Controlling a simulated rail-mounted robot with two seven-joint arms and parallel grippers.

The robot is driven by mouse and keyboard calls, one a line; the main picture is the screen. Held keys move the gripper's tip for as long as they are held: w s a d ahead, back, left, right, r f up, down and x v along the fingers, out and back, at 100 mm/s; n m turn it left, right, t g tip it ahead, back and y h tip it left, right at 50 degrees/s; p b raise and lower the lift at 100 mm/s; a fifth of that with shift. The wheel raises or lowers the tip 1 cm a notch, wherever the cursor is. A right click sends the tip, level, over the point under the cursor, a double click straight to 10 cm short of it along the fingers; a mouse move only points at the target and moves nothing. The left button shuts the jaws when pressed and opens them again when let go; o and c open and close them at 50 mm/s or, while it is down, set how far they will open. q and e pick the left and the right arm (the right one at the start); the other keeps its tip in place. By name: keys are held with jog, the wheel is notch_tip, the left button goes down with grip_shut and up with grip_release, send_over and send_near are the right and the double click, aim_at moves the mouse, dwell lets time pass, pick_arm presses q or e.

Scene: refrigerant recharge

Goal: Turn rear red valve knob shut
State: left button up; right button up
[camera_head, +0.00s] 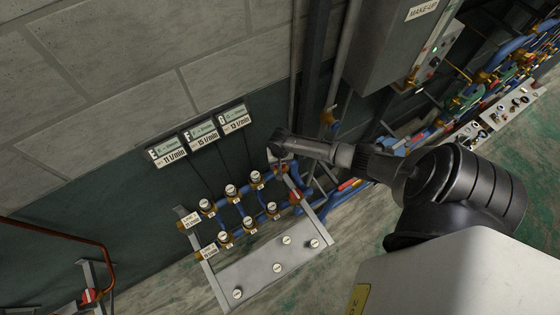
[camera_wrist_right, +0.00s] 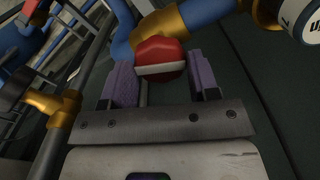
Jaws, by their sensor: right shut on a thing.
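The rear red valve knob (camera_wrist_right: 160,58) has a pale bar across it and sits on a brass fitting between the fingers of my right gripper (camera_wrist_right: 161,80) in the wrist view. The purple finger pads stand at both sides of the knob, and the gripper is shut on it. In the head view my right gripper (camera_head: 279,157) reaches the back right end of the blue pipe manifold, and it hides most of the knob. A front red valve knob (camera_head: 295,196) shows just below it. My left gripper is not in view.
Several dial gauges (camera_head: 230,190) stand on the manifold, left of my right gripper. Three flow displays (camera_head: 202,132) hang on the wall behind. A grey plate (camera_head: 260,270) lies in front. A grey cabinet (camera_head: 385,55) and more piping are at the right.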

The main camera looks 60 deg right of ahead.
jog(key=m, duration=0.4)
jog(key=shift+m, duration=0.3)
jog(key=shift+a+m, duration=0.1)
jog(key=shift+m, duration=0.6)
jog(key=m, duration=0.3)
jog(key=m, duration=0.3)
jog(key=o, duration=0.9)
jog(key=shift+m, duration=0.3)
